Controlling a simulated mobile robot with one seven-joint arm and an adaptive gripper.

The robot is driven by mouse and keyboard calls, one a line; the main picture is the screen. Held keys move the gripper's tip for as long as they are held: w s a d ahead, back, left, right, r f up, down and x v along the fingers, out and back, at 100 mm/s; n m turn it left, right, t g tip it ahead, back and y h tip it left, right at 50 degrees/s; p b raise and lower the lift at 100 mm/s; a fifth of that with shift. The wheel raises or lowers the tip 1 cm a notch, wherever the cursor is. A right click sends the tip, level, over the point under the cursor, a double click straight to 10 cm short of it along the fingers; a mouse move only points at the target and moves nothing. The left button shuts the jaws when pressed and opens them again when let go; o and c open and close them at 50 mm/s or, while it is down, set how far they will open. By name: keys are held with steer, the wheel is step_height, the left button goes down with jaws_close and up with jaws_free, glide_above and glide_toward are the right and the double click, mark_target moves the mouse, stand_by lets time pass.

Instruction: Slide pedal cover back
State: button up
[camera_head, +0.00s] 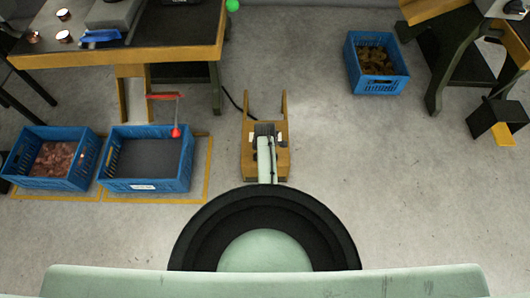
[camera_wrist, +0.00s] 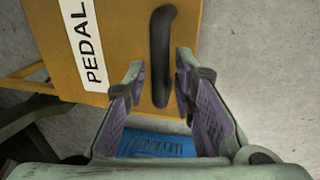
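The pedal cover (camera_wrist: 120,50) is an orange-yellow panel with a white label (camera_wrist: 85,45) reading PEDAL. A black bar handle (camera_wrist: 160,60) stands on it. My gripper (camera_wrist: 160,65) is open, with one finger on each side of the handle; the right finger looks closer to it than the left. I cannot tell whether either finger touches it. A blue ribbed surface (camera_wrist: 160,145) shows past the panel's lower edge, between the fingers. In the head view the yellow cover (camera_head: 281,165) lies on the floor, partly hidden under my arm.
Two blue crates, one with copper pieces (camera_head: 28,181) and one with a dark inside (camera_head: 188,170), stand left of the cover. A table (camera_head: 165,55) is at upper left. Another blue crate (camera_head: 380,88) stands at upper right. The floor right of the cover is clear.

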jaws_close()
stand_by(0.4)
